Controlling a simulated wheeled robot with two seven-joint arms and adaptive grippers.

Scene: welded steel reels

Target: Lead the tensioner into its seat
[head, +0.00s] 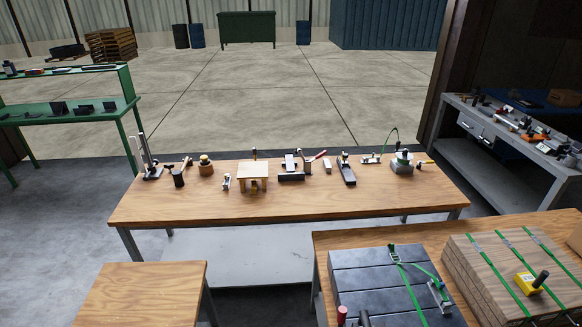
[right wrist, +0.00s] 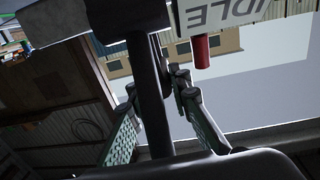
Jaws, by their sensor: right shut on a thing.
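My right gripper (right wrist: 157,92) shows only in the right wrist view, with its green-padded fingers on both sides of a dark upright bar. It is shut on this dark tool (right wrist: 146,65), which has a grey block-like head (right wrist: 70,22) at the upper left. I cannot tell for sure that this tool is the tensioner. In the head view, a small metal strapping device (head: 438,294) sits by a green strap on dark slabs (head: 375,283). A yellow device with a black handle (head: 527,284) sits on a strapped wooden stack (head: 475,270). My left gripper is not in view. No seat can be made out.
A long wooden table (head: 310,200) holds several small tools and blocks. A bare wooden table (head: 140,295) stands at the front left. A grey bench (head: 500,155) with parts is at the right.

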